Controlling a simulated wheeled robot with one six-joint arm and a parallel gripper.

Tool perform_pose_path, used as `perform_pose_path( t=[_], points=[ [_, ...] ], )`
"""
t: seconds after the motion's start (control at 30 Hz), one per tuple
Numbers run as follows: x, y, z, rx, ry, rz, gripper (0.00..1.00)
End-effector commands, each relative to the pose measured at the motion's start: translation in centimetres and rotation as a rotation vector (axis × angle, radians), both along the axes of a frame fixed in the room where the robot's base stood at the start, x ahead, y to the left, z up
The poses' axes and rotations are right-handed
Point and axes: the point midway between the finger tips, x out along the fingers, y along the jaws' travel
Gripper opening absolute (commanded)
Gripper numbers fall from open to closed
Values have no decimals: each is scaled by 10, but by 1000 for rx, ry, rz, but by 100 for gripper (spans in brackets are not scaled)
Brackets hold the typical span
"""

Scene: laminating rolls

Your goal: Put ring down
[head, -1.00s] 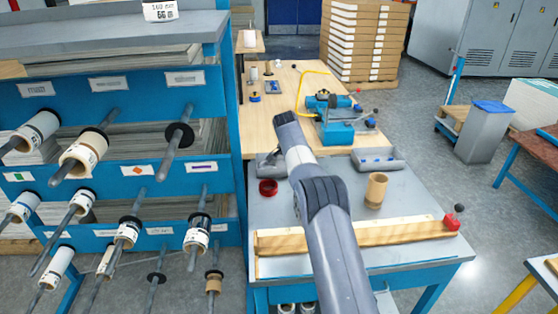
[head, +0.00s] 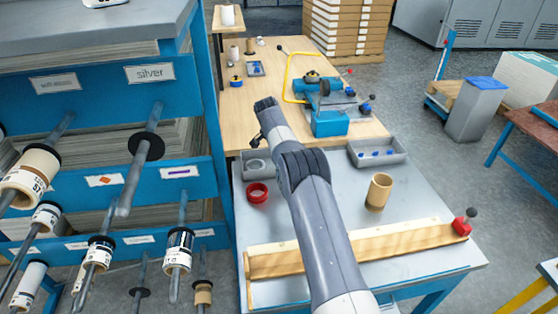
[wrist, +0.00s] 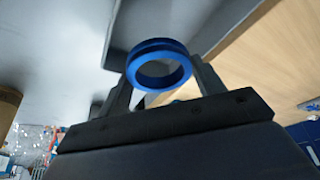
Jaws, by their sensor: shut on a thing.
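A blue ring (wrist: 133,72) is held between the two dark fingers of my gripper (wrist: 158,80) in the wrist view. The gripper is shut on it, and the ring's opening faces the camera. In the head view my arm reaches over the grey table (head: 330,225) toward its far edge; the ring and fingertips cannot be made out there. A red ring (head: 257,193) lies on the grey table, left of my arm. A grey tray (head: 247,176) behind it holds a pale ring (head: 256,164).
Another grey tray (head: 390,159) holds small blue pieces. A cardboard core (head: 379,190) stands right of my arm. A wooden bar (head: 400,239) crosses the table's near side. A blue machine (head: 331,120) stands on the wooden table (head: 262,75). A blue roll rack (head: 100,95) is at left.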

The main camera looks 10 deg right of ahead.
Motion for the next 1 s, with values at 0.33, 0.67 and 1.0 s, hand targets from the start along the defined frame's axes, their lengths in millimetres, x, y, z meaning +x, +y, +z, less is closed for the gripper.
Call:
perform_pose_path(
  t=[0.33, 0.67, 1.0],
  points=[
    [0, 0, -46, 0, 2, 1, 36],
    [0, 0, -55, 1, -1, 0, 36],
    [0, 0, -58, 0, 0, 0, 73]
  ],
)
